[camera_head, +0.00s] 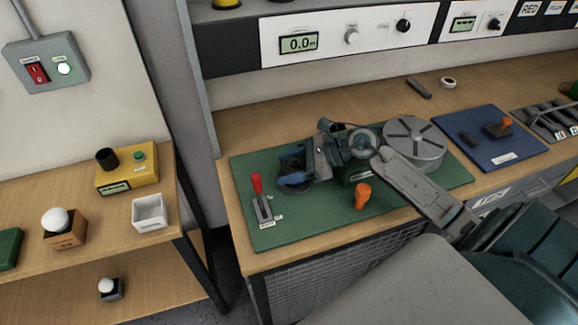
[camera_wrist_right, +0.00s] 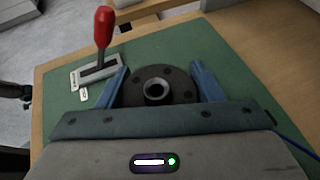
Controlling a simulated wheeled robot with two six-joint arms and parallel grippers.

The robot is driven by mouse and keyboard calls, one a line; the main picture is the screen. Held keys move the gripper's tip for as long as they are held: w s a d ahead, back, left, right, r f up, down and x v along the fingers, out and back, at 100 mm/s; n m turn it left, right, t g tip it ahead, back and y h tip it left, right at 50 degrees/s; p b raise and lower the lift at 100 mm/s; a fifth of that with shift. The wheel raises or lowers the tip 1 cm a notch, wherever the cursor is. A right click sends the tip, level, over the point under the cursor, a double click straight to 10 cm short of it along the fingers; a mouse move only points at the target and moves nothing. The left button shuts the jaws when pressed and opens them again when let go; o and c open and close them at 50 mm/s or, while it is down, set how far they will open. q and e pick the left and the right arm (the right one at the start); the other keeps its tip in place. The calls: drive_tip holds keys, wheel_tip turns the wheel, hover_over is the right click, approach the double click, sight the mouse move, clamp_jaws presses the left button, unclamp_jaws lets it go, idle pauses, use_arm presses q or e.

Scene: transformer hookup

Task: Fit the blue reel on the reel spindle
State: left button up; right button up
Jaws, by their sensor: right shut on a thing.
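My right gripper (camera_head: 287,171) reaches in from the right over the green mat, its blue fingers pointing left. In the right wrist view, the gripper (camera_wrist_right: 158,69) has one finger on each side of a round dark flange with a raised hub and a centre hole. I take this as the blue reel (camera_wrist_right: 158,76); it also shows in the head view (camera_head: 293,184), low over the mat's left part. The gripper is shut on it. I cannot make out the reel spindle, nor whether the reel sits on it. My left gripper is not in view.
A red-handled lever (camera_head: 257,186) stands close left of the reel and also shows in the wrist view (camera_wrist_right: 103,28). An orange knob (camera_head: 362,194) and a large grey slotted disc (camera_head: 415,139) stand further right on the green mat (camera_head: 330,226). A blue mat (camera_head: 493,151) lies beyond.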

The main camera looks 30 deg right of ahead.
drive_tip(key=o, duration=1.4)
drive_tip(key=shift+r, duration=0.1)
drive_tip(key=shift+r+p, duration=1.25)
drive_tip(key=shift+r, duration=1.25)
